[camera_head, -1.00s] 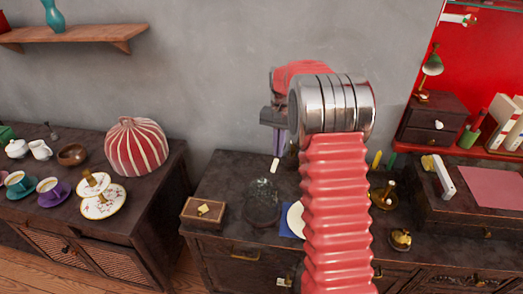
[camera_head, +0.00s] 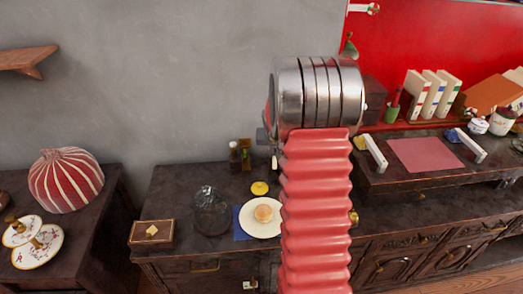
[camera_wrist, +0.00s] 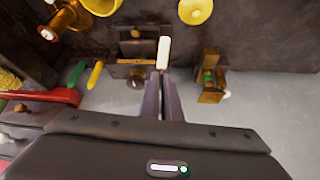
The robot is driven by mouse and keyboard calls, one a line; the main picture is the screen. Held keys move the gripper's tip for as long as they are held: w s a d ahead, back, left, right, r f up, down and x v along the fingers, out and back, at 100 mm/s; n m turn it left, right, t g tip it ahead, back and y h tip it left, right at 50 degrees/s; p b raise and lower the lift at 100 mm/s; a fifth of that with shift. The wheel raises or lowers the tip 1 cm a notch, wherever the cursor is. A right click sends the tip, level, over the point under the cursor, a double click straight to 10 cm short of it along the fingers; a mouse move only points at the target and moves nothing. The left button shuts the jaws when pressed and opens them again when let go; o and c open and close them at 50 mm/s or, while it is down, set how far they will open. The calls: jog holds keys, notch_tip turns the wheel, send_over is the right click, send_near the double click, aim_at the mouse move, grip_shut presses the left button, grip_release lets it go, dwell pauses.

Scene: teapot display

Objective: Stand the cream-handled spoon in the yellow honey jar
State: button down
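My gripper (camera_wrist: 163,78) shows in the wrist view, its two dark purple fingers close together. They are shut on a slim cream handle (camera_wrist: 164,52), apparently the cream-handled spoon, whose rest I cannot make out. In the head view my arm hides most of the gripper; a small cream tip (camera_head: 274,162) shows beside it. A round yellow thing (camera_head: 259,188), apparently the yellow honey jar seen from above, stands on the dark counter behind the plate. It also shows at the top of the wrist view (camera_wrist: 195,11), apart from the spoon.
A white plate (camera_head: 262,222) with a round bun, a glass dome (camera_head: 210,212) and a wooden box (camera_head: 151,233) stand on the counter. A bottle stand (camera_wrist: 210,78) is near the wall. A yellow handle (camera_wrist: 95,75) and a green handle (camera_wrist: 76,73) are beside a wooden rack (camera_wrist: 125,69).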

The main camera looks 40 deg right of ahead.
jog(key=shift+s+d+t+h, duration=0.5)
jog(key=shift+s+d+t, duration=0.2)
jog(key=shift+s+d, duration=0.65)
jog(key=shift+d, duration=0.15)
jog(key=shift+s+d, duration=0.2)
jog(key=shift+s+d+r+t, duration=0.1)
jog(key=shift+s+d+t, duration=0.1)
jog(key=shift+t, duration=0.1)
jog(key=s+r+n+t+h, duration=0.2)
jog(key=s+r+t, duration=0.1)
jog(key=s, duration=0.8)
jog(key=shift+d+r+t, duration=0.2)
jog(key=shift+r+t, duration=0.1)
jog(key=shift+t, duration=0.6)
jog(key=shift+f, duration=0.15)
jog(key=shift+f, duration=5.95)
